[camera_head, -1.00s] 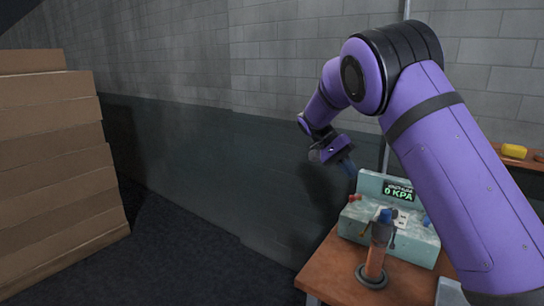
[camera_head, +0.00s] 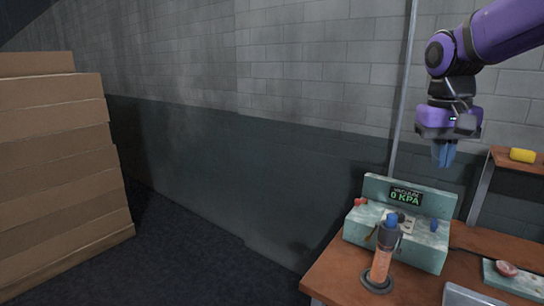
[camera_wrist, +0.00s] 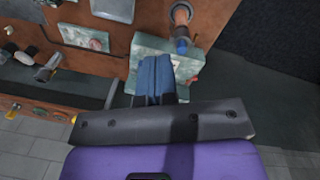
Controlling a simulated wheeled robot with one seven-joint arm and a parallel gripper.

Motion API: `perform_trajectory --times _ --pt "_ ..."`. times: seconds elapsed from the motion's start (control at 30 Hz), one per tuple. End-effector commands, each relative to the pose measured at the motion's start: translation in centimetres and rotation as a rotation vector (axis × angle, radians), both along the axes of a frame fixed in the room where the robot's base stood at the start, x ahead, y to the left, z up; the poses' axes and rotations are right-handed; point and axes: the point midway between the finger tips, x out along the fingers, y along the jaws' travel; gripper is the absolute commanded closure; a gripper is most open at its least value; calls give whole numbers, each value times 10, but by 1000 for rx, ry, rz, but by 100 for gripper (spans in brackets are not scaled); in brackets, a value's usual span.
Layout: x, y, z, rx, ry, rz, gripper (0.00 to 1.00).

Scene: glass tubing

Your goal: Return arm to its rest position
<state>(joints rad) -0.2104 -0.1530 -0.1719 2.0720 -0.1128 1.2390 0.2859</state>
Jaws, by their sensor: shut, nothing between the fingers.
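My gripper (camera_head: 444,153) hangs at the upper right in the head view, pointing down, well above the workbench. Its blue fingers are together with nothing between them; they also show in the wrist view (camera_wrist: 155,80). My purple arm reaches in from the upper right corner. Below the gripper stands a teal vacuum unit (camera_head: 452,204) whose display reads 0 KPA. In front of it an orange tube with a dark cap and blue top (camera_head: 381,262) stands on a round dark base. My gripper is apart from all of these.
The brown workbench (camera_head: 330,275) fills the lower right. A teal plate with a red knob (camera_head: 508,278) lies at its right. A shelf with a yellow item (camera_head: 522,155) is on the right wall. Stacked cardboard boxes (camera_head: 60,170) stand left. The floor between is clear.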

Motion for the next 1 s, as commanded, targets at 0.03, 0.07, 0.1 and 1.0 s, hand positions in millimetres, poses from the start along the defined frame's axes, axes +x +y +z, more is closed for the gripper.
perform_trajectory --times 0.03,0.07,0.1,1.0 --pt "-15 -1 4 16 -33 15 100" --pt "-23 -1 5 23 -52 24 100" --pt "-33 -2 6 32 -77 37 100" --pt "-172 10 -22 35 -466 221 100"
